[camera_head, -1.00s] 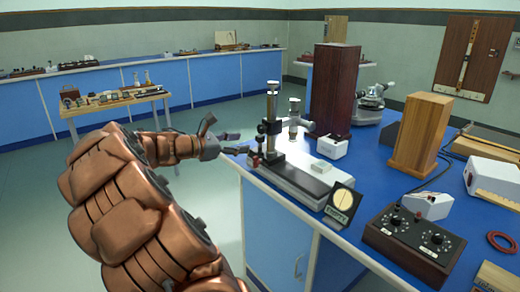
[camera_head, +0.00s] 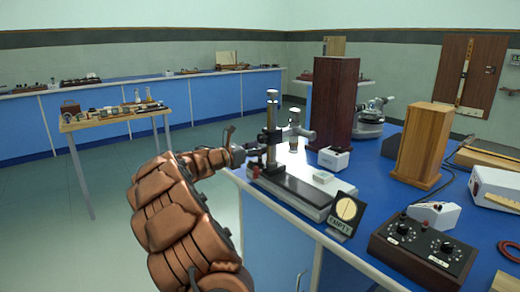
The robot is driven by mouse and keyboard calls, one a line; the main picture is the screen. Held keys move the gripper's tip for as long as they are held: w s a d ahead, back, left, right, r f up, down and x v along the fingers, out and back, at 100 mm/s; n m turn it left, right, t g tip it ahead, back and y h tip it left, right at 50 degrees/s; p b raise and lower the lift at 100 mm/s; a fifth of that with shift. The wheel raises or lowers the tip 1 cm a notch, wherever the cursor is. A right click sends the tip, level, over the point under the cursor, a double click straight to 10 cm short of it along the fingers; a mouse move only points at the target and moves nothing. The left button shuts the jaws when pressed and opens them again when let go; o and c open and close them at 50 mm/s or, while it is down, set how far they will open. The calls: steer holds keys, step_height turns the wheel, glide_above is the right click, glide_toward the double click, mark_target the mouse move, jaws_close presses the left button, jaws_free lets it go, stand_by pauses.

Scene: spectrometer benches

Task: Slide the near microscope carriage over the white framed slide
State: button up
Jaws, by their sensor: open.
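The near microscope carriage (camera_head: 272,137), a dark upright column with a silver tube and pale top, stands at the left end of a low grey base with a dark track (camera_head: 305,193). A small white block (camera_head: 323,177), which looks like the white framed slide, sits on the base to the right of the carriage, apart from it. My gripper (camera_head: 247,146) is open at the left side of the carriage. At this size I cannot tell whether its fingers touch the carriage. My arm reaches in from below.
The base lies near the left edge of a blue bench. Behind are a dark wooden box (camera_head: 328,103) and a white device (camera_head: 334,158).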

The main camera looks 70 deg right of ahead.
steer(key=shift+s+d, duration=0.25)
steer(key=shift+d, duration=0.15)
jaws_close()
stand_by(0.5)
